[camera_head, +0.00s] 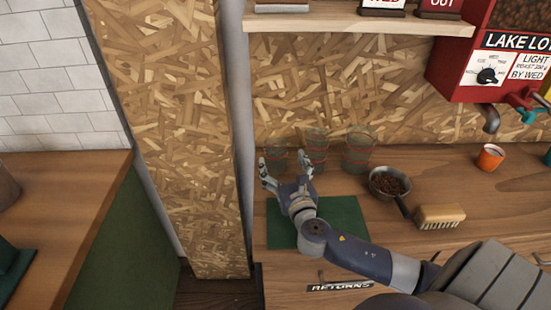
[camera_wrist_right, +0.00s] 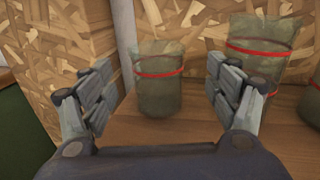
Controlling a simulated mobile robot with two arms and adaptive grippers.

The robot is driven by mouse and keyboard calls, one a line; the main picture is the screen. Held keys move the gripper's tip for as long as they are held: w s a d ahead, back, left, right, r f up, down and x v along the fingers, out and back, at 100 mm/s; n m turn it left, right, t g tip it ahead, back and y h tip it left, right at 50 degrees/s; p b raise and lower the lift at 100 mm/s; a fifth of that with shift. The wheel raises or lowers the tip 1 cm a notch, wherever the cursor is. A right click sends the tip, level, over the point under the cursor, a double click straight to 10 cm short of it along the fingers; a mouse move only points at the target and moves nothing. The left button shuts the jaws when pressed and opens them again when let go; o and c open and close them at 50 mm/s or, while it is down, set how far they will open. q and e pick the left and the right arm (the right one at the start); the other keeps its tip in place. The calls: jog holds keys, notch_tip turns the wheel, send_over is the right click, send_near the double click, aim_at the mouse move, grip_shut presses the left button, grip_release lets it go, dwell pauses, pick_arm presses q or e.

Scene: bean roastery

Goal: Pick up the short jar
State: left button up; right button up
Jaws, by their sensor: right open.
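Greenish glass jars with red bands stand in a row at the back of the wooden counter. The short jar (camera_wrist_right: 158,85) is the left one in the right wrist view, upright on the counter; in the head view it is the left jar (camera_head: 275,156), partly behind my fingers. My right gripper (camera_head: 286,170) is open and empty. In the wrist view, the short jar shows between its spread fingers (camera_wrist_right: 160,78), beyond them and apparently not touched. A taller jar (camera_wrist_right: 262,52) stands just right of it, behind the right finger. My left gripper is out of view.
A third jar (camera_head: 358,152) stands further right. A pan of beans (camera_head: 388,180), a brush (camera_head: 440,215) and an orange cup (camera_head: 490,157) lie to the right. A green mat (camera_head: 345,218) is under my right wrist. A chipboard pillar (camera_head: 190,140) borders the left, and a shelf (camera_head: 360,22) hangs above.

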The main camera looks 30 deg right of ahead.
jog(key=shift+p+x, duration=0.5)
jog(key=shift+x, duration=2.4)
jog(key=shift+a+r, duration=0.1)
jog(key=shift+a, duration=0.05)
jog(key=c, duration=1.2)
